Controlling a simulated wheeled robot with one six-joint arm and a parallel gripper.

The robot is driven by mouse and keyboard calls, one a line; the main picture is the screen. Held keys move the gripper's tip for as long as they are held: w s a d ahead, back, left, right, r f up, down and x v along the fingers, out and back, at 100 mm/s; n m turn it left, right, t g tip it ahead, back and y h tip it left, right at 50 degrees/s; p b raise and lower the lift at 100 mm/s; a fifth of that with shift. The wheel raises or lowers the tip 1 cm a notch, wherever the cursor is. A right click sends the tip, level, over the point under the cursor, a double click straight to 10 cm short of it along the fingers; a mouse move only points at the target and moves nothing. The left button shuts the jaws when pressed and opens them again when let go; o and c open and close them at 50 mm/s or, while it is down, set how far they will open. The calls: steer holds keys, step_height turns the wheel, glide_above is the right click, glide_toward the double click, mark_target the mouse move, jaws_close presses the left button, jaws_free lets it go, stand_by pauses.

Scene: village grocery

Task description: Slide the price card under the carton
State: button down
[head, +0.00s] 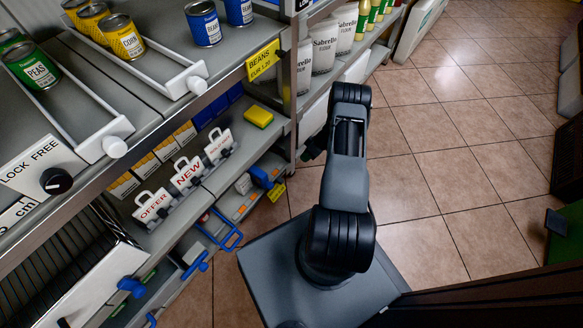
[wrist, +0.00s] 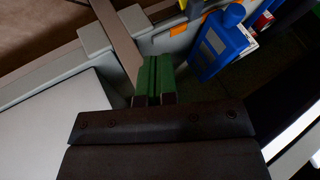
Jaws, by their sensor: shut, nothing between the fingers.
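My gripper (wrist: 154,75) shows in the wrist view with its green fingers together and nothing between them. In the head view its fingers are hidden behind my arm, close to the shelf unit. No thing in either view is clearly the price card or the carton. Upright cards marked OFFER (head: 153,206), NEW (head: 187,175) and a third one (head: 219,147) stand on a lower shelf in the head view.
Cans (head: 122,38) stand on the upper shelf at left, with a yellow beans label (head: 262,60) on its edge. A yellow sponge (head: 258,116) lies on a shelf below. White flour bags (head: 323,47) stand at the back. The tiled floor (head: 460,130) at right is clear.

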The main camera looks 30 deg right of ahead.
steer(key=a+f+b, duration=0.4)
steer(key=a+f, duration=0.3)
steer(key=a, duration=0.2)
steer(key=shift+s+f, duration=0.25)
steer(key=shift+f, duration=0.05)
steer(key=shift+a, duration=0.15)
